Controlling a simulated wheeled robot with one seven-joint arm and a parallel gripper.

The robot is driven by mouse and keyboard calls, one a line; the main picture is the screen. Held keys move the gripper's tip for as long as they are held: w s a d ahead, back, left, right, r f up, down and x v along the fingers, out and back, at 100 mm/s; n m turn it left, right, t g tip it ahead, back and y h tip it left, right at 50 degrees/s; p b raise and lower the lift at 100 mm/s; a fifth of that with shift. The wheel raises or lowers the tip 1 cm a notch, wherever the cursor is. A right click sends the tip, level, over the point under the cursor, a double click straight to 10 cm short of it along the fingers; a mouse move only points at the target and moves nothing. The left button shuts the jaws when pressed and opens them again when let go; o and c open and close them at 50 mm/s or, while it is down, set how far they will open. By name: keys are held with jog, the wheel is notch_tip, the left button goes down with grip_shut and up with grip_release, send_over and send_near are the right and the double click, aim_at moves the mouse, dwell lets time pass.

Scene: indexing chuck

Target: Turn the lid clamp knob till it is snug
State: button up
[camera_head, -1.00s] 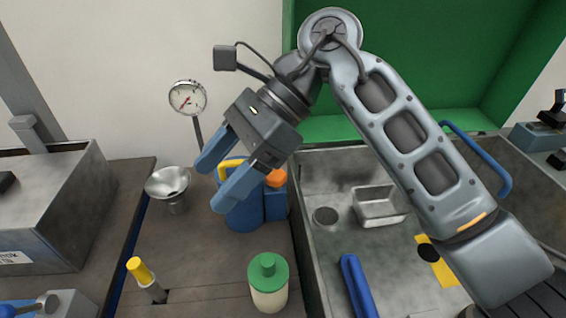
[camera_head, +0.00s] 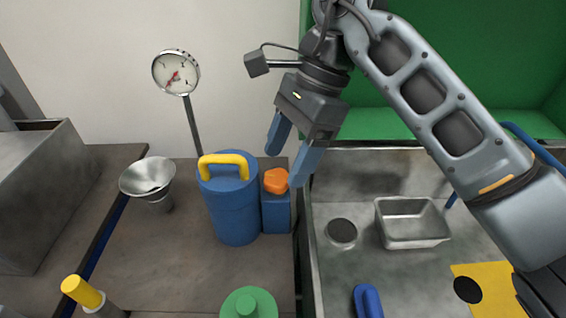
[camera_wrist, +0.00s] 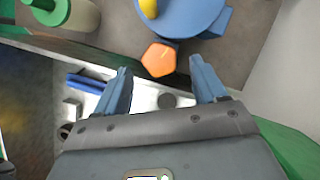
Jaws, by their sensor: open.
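The orange knob (camera_head: 276,181) sits on top of a small blue block (camera_head: 277,212) fixed beside a blue canister (camera_head: 233,212). The canister's lid has a yellow handle (camera_head: 224,164). My gripper (camera_head: 286,167) is open and empty, pointing down above and slightly right of the knob. In the wrist view the many-sided orange knob (camera_wrist: 159,60) shows between and just beyond the open fingertips (camera_wrist: 160,68). I see no contact with the knob.
A metal funnel (camera_head: 148,180) and a dial gauge (camera_head: 176,73) stand left of the canister. A green-capped bottle (camera_head: 249,303) is in front. A metal sink (camera_head: 350,270) with a small steel tray (camera_head: 412,226) lies right.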

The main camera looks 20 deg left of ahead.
aim_at(275, 183)
jog(key=shift+x, duration=1.35)
jog(key=shift+c, duration=0.4)
jog(key=c, duration=1)
jog(key=shift+o, duration=0.2)
